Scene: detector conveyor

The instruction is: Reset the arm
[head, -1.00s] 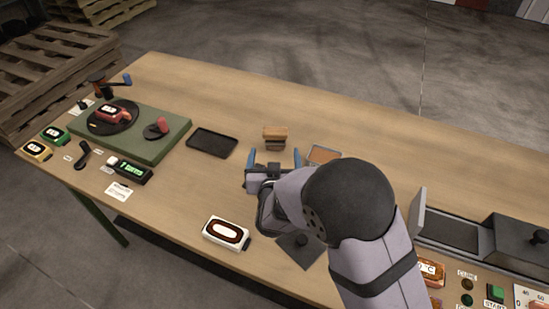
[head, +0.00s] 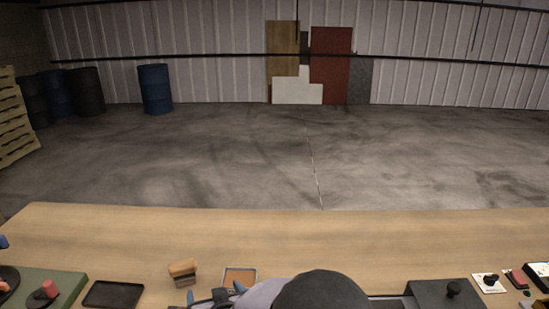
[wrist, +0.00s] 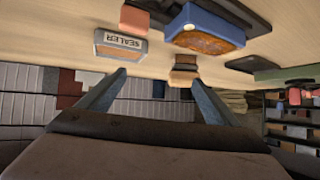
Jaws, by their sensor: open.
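My gripper (head: 214,293) is low in the head view, over the near part of the table, and mostly cut off by the bottom edge. In the wrist view my gripper (wrist: 158,77) has its two blue-grey fingers spread wide with nothing between them. A small wooden-topped block (head: 184,268) stands on the table just beyond my gripper. It also shows near the right finger in the wrist view (wrist: 184,70). The dark rounded part of my arm hides some of the table front.
The wooden table (head: 330,235) is clear along its far side. Around the gripper are a black tray (head: 113,294), a shallow orange-brown pad (head: 240,275) and a green board (head: 65,286). A grey box (head: 425,293) stands right. The wrist view shows a sealer-labelled box (wrist: 121,44) and blue box (wrist: 212,22).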

